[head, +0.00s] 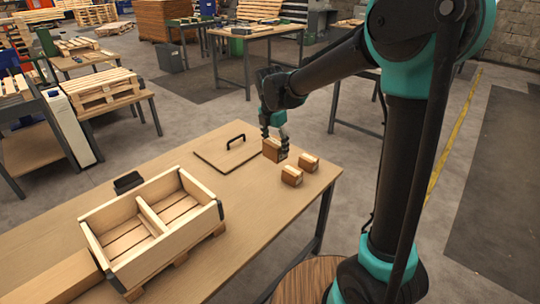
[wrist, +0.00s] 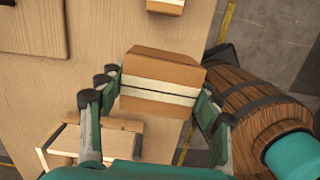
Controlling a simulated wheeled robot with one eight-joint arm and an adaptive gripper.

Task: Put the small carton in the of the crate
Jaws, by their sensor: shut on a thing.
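My gripper (head: 274,137) is shut on a brown carton (head: 273,151) with a pale band, near the far right end of the table. In the wrist view the carton (wrist: 160,82) sits between the two fingers (wrist: 155,105). I cannot tell whether it touches the table. The wooden crate (head: 107,213) stands open at the left of the table. A divider (head: 152,216) splits it into two compartments, and both look empty.
Two other cartons, a front one (head: 291,177) and a right one (head: 308,163), stand near the held carton. A flat board with a black handle (head: 236,142) lies left of my gripper. A black object (head: 128,182) sits behind the crate. The table (head: 235,222) is clear right of the crate.

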